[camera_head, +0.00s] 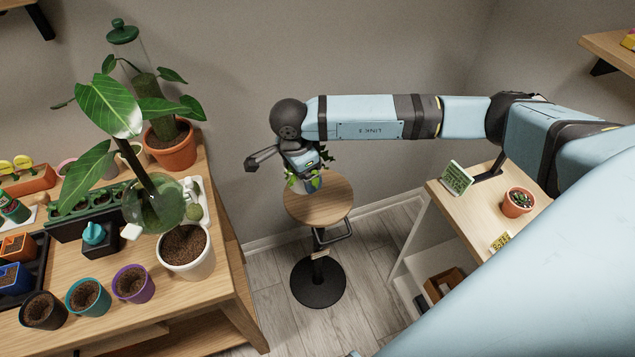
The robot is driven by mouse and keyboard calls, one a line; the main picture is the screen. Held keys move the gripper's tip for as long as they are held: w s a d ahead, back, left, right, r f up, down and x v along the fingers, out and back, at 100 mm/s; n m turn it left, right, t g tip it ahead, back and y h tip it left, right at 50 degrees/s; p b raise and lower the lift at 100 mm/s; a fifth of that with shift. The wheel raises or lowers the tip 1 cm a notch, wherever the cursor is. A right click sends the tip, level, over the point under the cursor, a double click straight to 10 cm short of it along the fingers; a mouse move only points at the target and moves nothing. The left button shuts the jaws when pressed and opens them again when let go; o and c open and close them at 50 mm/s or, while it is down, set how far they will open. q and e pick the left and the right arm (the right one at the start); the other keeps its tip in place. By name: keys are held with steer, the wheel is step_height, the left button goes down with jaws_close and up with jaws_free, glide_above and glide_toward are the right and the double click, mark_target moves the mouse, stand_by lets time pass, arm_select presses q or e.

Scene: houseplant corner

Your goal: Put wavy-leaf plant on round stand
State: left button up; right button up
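The round stand (336,209) has a round wooden top on a black post with a dark disc base, in the middle of the view. A plant with green leaves (291,179), likely the wavy-leaf plant, shows at the stand's top, mostly hidden behind my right gripper (311,183). Leaves stick out on both sides of the gripper. My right arm reaches in from the right, and its gripper points down at the plant. The fingertips are too small and covered to tell if they grip. I cannot tell whether the pot touches the stand top. My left gripper is out of view.
A wooden table (228,288) at left holds a large-leaf plant in a terracotta pot (171,154), a white soil-filled pot (187,253) and several small pots. A shelf unit (453,214) at right holds a small succulent (518,202). Grey floor (366,257) is clear around the stand.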

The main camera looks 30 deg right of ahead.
steer(key=w+d+m+g+b, duration=0.1)
steer(key=w+d+m+b, duration=0.25)
steer(key=m, duration=0.65)
steer(key=m+y+b, duration=0.2)
steer(key=m+b, duration=0.2)
steer(key=m, duration=0.9)
glide_above(322, 203)
steer(key=f, duration=1.4)
steer(key=shift+w+d+f+b, duration=0.1)
steer(key=shift+w+f+b, duration=0.1)
steer(key=shift+f+b, duration=0.1)
steer(key=shift+f, duration=2.3)
steer(key=o, duration=0.9)
steer(key=shift+f, duration=0.1)
steer(key=shift+c, duration=0.2)
